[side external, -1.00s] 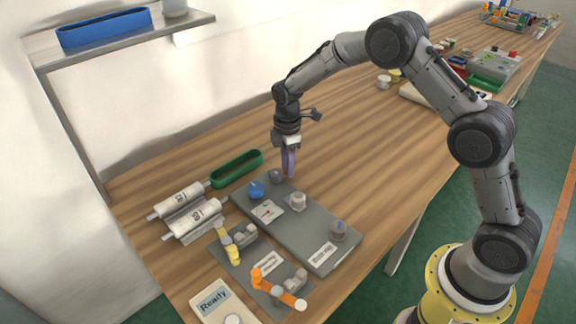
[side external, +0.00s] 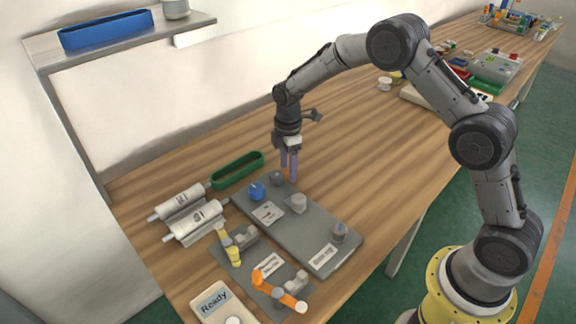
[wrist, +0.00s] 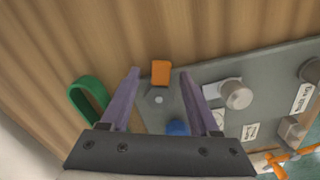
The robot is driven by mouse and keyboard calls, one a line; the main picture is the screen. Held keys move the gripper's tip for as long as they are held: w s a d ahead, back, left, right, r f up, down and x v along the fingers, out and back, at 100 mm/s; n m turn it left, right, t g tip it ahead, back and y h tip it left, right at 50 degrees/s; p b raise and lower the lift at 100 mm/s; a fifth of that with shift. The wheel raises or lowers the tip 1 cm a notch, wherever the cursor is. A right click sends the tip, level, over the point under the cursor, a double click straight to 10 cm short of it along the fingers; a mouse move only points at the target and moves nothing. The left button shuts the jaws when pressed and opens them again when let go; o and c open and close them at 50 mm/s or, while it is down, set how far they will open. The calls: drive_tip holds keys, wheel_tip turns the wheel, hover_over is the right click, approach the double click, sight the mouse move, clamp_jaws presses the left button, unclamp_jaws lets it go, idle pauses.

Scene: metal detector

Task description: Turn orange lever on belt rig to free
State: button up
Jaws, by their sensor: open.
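My gripper (side external: 289,170) points down at the far end of a long grey panel (side external: 318,222). Its two purple fingers are apart. In the wrist view, an orange block (wrist: 160,72) lies between my fingertips, beside a grey hub (wrist: 158,97) at the panel's end; it looks like a lever handle. Contact with the fingers cannot be made out. In the side view only a bit of orange shows between the fingers. Another orange lever (side external: 268,283) with several segments sits on a smaller dark plate (side external: 240,268) at the front. Which one belongs to the belt rig is unclear.
The panel carries a blue knob (side external: 256,191) and grey knobs, including one in the middle (side external: 298,203). A green oval ring or tray (side external: 237,169) lies left of my gripper. White rollers (side external: 195,221), a yellow lever (side external: 233,250) and a "Ready" display (side external: 213,302) are nearer. Bare table lies behind.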

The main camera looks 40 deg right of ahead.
wheel_tip(320, 180, up, 14)
idle(0.5)
drive_tip(key=shift+f, duration=0.1)
wheel_tip(320, 180, up, 9)
drive_tip(key=s+t, duration=0.2)
drive_tip(key=s, duration=0.1)
drive_tip(key=s+r+m+t, duration=0.2)
drive_tip(key=s+r, duration=0.6)
drive_tip(key=s, duration=0.4)
drive_tip(key=s+f+m+t, duration=0.15)
drive_tip(key=s+m, duration=0.35)
drive_tip(key=s, duration=0.8)
drive_tip(key=s+f+m, duration=0.6)
drive_tip(key=shift+d+f+m, duration=0.35)
drive_tip(key=shift+d+m, duration=0.05)
